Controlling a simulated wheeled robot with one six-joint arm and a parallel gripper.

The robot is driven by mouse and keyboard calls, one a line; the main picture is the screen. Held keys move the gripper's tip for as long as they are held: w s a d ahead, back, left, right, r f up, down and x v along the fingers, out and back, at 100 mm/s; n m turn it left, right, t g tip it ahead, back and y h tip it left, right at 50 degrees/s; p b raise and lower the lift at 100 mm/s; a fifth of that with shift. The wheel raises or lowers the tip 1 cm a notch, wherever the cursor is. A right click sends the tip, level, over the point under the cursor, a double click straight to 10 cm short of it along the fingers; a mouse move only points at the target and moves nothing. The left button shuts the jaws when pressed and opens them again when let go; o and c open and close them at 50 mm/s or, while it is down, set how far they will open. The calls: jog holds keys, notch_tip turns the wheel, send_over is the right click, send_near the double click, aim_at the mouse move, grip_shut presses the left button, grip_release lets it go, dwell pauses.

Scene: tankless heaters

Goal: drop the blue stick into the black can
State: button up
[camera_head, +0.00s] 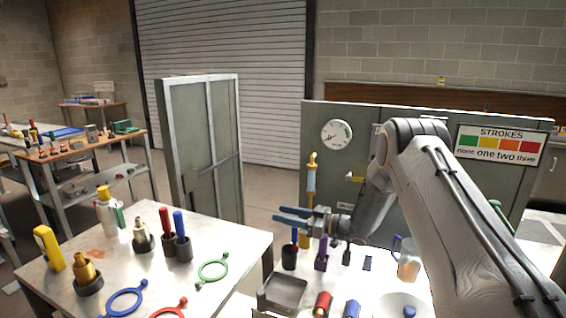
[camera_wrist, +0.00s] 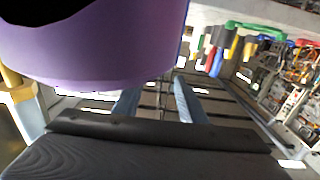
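My gripper (camera_head: 278,213) is over the gap between the left table and the right bench, its two blue fingers pointing left. The fingers are apart with nothing visible between them; the wrist view also shows them apart (camera_wrist: 156,95). A blue stick (camera_head: 294,236) stands upright just below the fingers, in or right behind a black can (camera_head: 289,259); I cannot tell which. Another blue stick (camera_head: 179,224) stands in a black holder (camera_head: 181,249) on the left table, beside a red stick (camera_head: 165,221).
A purple holder (camera_head: 321,254) stands right of the black can; a large purple surface (camera_wrist: 100,45) fills the upper left wrist view. A grey tray (camera_head: 284,293), red cylinder (camera_head: 323,303) and clear mug (camera_head: 407,260) are on the bench. Rings lie on the left table (camera_head: 235,240).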

jog(key=b+v, duration=0.2)
jog(key=v, duration=0.5)
jog(key=shift+d+b, duration=0.3)
jog(key=shift+d, duration=0.05)
jog(key=shift+s, duration=0.1)
jog(key=w+d+r+m+t+h, duration=0.4)
jog(key=d+m+t+h, duration=0.1)
jog(key=h, duration=0.3)
jog(key=s+d+m+g+h, duration=0.2)
jog(key=s+d+m+h, duration=0.2)
jog(key=s+d+h, duration=0.25)
jog(key=s+f+m+g+h, duration=0.2)
jog(key=s+g, duration=0.6)
jog(key=s, duration=2.6)
jog(key=f+m, duration=0.1)
jog(key=m, duration=0.1)
jog(key=shift+s+m+g, duration=0.25)
jog(key=shift+m+g, duration=0.05)
